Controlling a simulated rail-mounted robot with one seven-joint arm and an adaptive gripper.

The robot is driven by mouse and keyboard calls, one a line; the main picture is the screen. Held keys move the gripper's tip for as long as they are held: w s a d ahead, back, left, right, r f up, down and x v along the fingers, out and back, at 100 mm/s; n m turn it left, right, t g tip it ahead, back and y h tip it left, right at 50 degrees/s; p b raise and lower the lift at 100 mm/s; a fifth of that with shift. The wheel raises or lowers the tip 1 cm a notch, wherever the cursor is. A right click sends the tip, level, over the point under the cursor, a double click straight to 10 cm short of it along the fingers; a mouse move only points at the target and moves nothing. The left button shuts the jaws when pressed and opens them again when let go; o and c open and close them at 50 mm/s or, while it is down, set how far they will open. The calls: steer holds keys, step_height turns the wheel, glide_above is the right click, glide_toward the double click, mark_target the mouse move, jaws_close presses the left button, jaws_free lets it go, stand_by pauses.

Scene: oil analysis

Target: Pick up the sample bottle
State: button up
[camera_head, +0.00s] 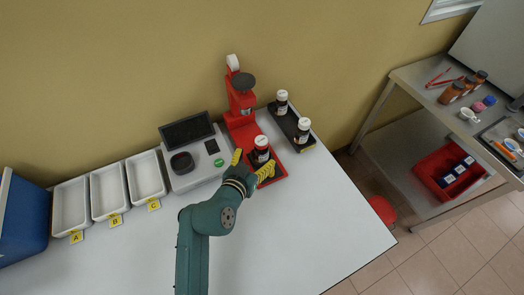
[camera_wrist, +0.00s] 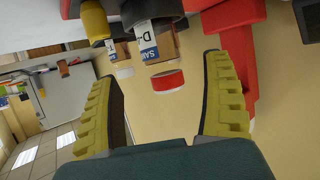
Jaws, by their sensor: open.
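A dark sample bottle (camera_head: 261,150) with a white label and a pale cap stands upright on the red tray-like base (camera_head: 279,171) of a red device. My gripper (camera_head: 253,164) is beside it on its near side, with its yellow fingers spread. In the wrist view, which appears upside down, my gripper (camera_wrist: 162,68) is open with nothing clamped between its fingers. A labelled brown bottle (camera_wrist: 156,45) shows ahead, between the finger directions. Contact between fingers and bottle cannot be told.
Two similar bottles stand on a dark tray (camera_head: 291,123) behind on the right. The red device's upright (camera_head: 240,95) rises behind left. A grey instrument (camera_head: 195,160) and white trays (camera_head: 108,190) are left. The front table is clear. A side cart (camera_head: 420,100) is right.

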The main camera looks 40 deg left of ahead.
mark_target(258, 152)
steer(key=b+x, duration=0.1)
steer(key=x, duration=0.5)
steer(key=shift+w+a, duration=0.15)
steer(key=shift+w, duration=0.05)
steer(key=shift+s, duration=0.1)
steer(key=c, duration=1.4)
